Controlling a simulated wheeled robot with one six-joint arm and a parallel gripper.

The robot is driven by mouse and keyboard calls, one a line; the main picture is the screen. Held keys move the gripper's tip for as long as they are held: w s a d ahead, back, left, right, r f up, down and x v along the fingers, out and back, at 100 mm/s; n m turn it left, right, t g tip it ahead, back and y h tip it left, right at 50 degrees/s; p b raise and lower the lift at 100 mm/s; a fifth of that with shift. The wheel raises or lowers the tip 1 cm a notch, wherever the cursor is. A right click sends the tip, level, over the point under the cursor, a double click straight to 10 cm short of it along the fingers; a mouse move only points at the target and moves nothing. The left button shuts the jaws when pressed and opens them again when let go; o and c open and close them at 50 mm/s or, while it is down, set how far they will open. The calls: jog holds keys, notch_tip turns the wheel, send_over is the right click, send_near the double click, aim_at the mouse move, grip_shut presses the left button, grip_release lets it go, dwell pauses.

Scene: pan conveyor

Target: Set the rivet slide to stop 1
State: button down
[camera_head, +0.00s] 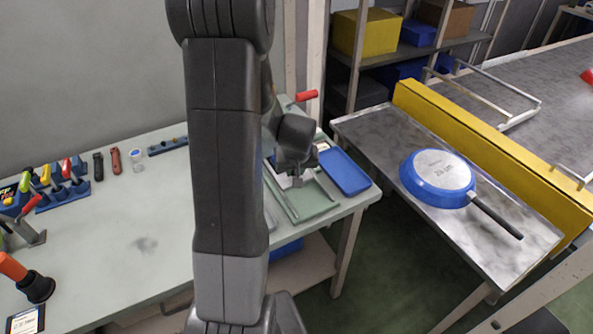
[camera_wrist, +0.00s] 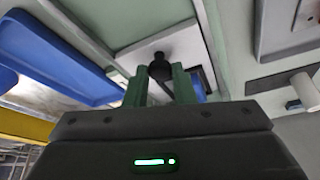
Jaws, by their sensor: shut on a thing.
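The rivet slide shows in the wrist view as a white plate (camera_wrist: 182,44) with a round black knob (camera_wrist: 160,68). The plate lies between pale rails on a green base. My gripper (camera_wrist: 160,84) has its two green fingers on either side of the knob, shut on it. In the head view, the green base (camera_head: 318,206) with its rails stands at the right end of the workbench. My gripper (camera_head: 296,178) is down over it, and my arm hides its left part. I cannot read any stop marks in either view.
A blue tray (camera_head: 344,172) lies just right of the slide base. A red handle (camera_head: 307,95) rises behind it. Hand tools stand along the left of the bench (camera_head: 140,245). A blue pan (camera_head: 437,178) lies upside down on the metal table at right.

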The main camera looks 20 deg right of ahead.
jog(key=w, duration=0.4)
jog(key=shift+a, duration=0.15)
jog(key=c, duration=1.2)
grip_release()
jog(key=shift+s, duration=0.1)
jog(key=v, duration=1.3)
jog(key=shift+s+r+b, duration=0.2)
jog(key=shift+r+b, duration=0.15)
jog(key=shift+b, duration=0.05)
